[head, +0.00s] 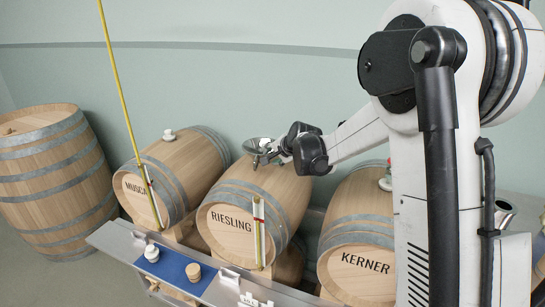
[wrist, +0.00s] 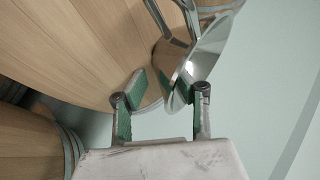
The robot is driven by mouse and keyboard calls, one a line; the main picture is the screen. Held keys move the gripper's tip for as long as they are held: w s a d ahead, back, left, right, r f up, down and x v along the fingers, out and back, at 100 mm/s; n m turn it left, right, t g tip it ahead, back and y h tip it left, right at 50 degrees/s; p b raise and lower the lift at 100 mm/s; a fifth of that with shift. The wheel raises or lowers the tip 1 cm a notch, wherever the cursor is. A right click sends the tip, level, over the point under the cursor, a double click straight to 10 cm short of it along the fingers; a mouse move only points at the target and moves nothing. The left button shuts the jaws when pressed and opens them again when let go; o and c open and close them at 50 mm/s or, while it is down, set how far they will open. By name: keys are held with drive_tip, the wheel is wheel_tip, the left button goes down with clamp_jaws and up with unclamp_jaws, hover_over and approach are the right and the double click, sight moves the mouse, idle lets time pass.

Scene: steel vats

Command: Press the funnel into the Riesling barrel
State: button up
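The steel funnel (head: 258,145) is at the top of the Riesling barrel (head: 236,232), wide mouth up. I cannot tell how deep its spout sits in the bung hole. My gripper (head: 268,158) is at the funnel's right side, just above the barrel. In the wrist view the funnel (wrist: 213,45) shows as a shiny cone, its rim reaching down between the fingers. My gripper (wrist: 160,90) has its green-padded fingers spread with a clear gap. I cannot tell whether the right finger touches the funnel. Wooden staves fill the left of the wrist view.
The Muscat barrel (head: 151,190) stands left and the Kerner barrel (head: 362,268) right. A plain barrel (head: 50,170) stands far left. A steel rail (head: 120,242) with a blue mat (head: 180,268) and bungs runs in front. A yellow rod (head: 117,75) rises at left.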

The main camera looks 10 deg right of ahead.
drive_tip(key=shift+s+r, duration=0.1)
drive_tip(key=v, duration=1.1)
drive_tip(key=shift+s+r, duration=0.2)
drive_tip(key=shift+s, duration=0.1)
drive_tip(key=shift+d, duration=0.15)
drive_tip(key=s+a+r+n+g+h, duration=0.1)
drive_tip(key=s+a+r+n, duration=0.15)
drive_tip(key=s, duration=0.75)
drive_tip(key=s+a+r+n+g, duration=0.1)
drive_tip(key=s+n, duration=0.2)
drive_tip(key=s, duration=0.6)
drive_tip(key=s+f+n, duration=0.2)
drive_tip(key=s, duration=0.7)
drive_tip(key=s+f+n+h, duration=0.1)
drive_tip(key=s+f+n, duration=0.1)
drive_tip(key=s, duration=0.7)
drive_tip(key=shift+s+f+n+g, duration=0.35)
drive_tip(key=shift+s+f+g, duration=0.05)
drive_tip(key=shift+f, duration=0.35)
